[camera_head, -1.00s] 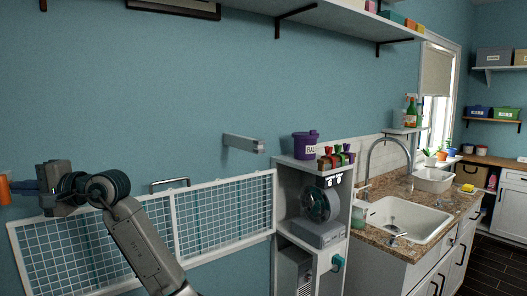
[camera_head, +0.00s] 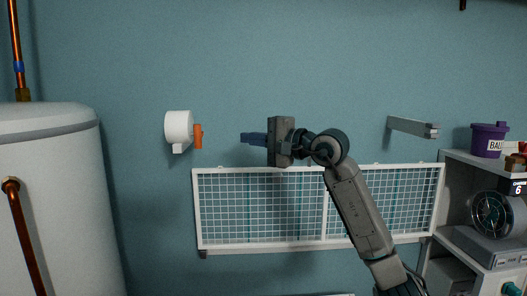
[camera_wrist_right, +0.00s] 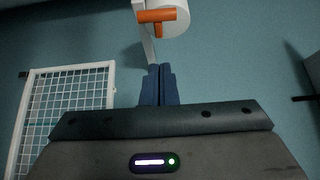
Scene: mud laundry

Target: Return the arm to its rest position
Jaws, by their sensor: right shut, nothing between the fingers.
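My right gripper (camera_head: 247,138) is raised in front of the blue wall in the head view, its fingers pointing left. It is shut and empty. In the right wrist view its dark blue fingers (camera_wrist_right: 158,85) are together. The right arm comes up from the lower right. A white round wall fitting (camera_head: 178,128) with an orange handle (camera_head: 198,135) is left of the fingertips, with a gap between. The orange handle also shows in the right wrist view (camera_wrist_right: 156,16), beyond the fingers. My left gripper is not in view.
A white wire-grid rack (camera_head: 262,245) is on the wall behind and below my right arm. A grey bar (camera_head: 408,127) juts from the wall at right. A shelf unit (camera_head: 455,157) with a purple tub (camera_head: 487,139) stands far right. A white tank (camera_head: 50,190) stands left.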

